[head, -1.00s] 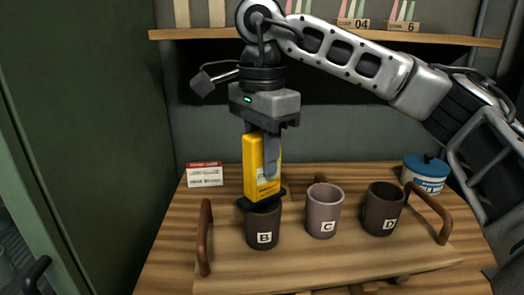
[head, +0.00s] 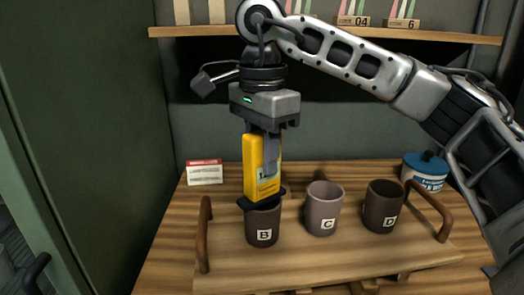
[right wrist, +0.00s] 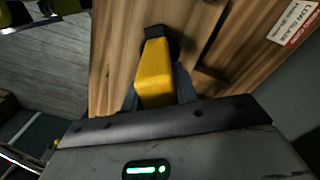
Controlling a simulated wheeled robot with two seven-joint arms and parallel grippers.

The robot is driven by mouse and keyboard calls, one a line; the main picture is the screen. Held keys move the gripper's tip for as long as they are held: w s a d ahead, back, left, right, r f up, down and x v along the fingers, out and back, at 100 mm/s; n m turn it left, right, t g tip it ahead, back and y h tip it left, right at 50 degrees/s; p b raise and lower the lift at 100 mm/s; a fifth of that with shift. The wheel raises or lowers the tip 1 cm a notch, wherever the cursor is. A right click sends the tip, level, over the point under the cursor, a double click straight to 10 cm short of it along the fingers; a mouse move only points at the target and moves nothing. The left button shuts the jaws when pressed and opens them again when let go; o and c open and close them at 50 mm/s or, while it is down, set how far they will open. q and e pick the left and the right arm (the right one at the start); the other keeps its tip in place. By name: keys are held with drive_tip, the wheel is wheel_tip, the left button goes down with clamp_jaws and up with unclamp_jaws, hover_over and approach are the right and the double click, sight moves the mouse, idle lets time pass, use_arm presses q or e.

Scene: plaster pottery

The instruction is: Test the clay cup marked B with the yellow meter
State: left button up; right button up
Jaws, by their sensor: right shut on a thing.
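The yellow meter (head: 256,172) is upright in my right gripper (head: 270,165), which is shut on it. The meter's dark lower end is right at the mouth of the dark brown cup marked B (head: 263,228). I cannot tell whether it touches the rim or the clay inside, as it hides the cup's opening. In the right wrist view the meter (right wrist: 155,75) sits between the fingers, with its dark end beyond. Cup C (head: 324,210), greyish mauve, and dark cup D (head: 383,207) stand to the right. My left gripper is not in view.
The cups stand on a wooden tray (head: 330,262) with brown handles at both ends. A red and white card (head: 204,172) stands behind at left. A blue-lidded tub (head: 427,171) stands at the back right. A shelf (head: 330,36) runs above, behind my right arm.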

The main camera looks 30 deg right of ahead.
drive_tip(key=shift+f, duration=0.1)
idle(0.3)
wheel_tip(320, 180, up, 7)
drive_tip(key=p, duration=0.6)
idle(1.1)
